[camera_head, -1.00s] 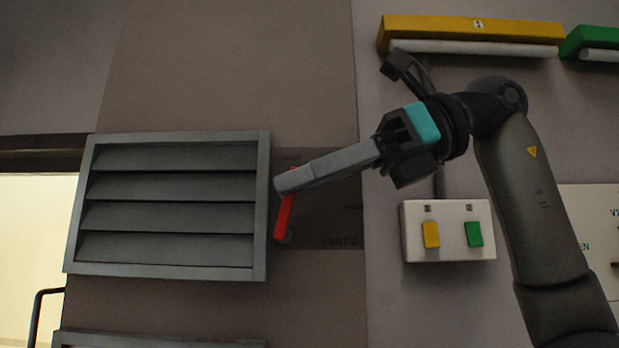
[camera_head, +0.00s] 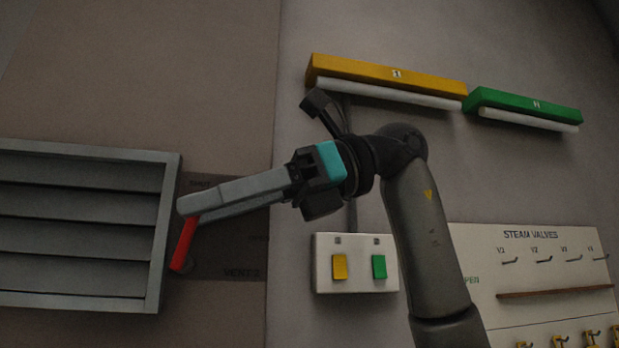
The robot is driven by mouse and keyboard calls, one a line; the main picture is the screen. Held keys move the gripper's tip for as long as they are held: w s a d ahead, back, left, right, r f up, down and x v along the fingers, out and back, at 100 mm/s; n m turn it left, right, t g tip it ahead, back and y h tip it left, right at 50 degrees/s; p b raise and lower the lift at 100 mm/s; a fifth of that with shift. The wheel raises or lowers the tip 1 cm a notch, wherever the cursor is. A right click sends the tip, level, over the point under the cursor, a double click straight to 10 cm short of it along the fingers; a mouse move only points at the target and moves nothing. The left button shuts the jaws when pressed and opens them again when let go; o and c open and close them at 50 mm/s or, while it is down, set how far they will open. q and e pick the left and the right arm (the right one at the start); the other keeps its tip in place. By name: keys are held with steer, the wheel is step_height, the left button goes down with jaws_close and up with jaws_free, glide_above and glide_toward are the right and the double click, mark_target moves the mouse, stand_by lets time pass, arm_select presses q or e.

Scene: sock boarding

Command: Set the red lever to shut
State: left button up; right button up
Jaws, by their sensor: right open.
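The red lever (camera_head: 184,244) is on the dark vent plate (camera_head: 235,258), just right of the grey louvred vent (camera_head: 85,225). Its lower end is at the pivot and it points up, tilted slightly to the right. My right gripper (camera_head: 190,208) comes in from the right, with its long grey fingers over the lever's upper end. The fingers hide that end, and I cannot tell whether they touch it. The right gripper is open. The plate's lettering is faint and partly covered by my fingers. My left gripper is not in view.
A white switch box (camera_head: 357,282) with a yellow and a green switch is below my right wrist. Yellow (camera_head: 390,77) and green (camera_head: 522,106) lamp housings are above on the wall. A steam valves panel (camera_head: 535,262) is at the right.

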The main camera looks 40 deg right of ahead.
steer(key=v, duration=1.5)
steer(key=shift+w+r, duration=0.1)
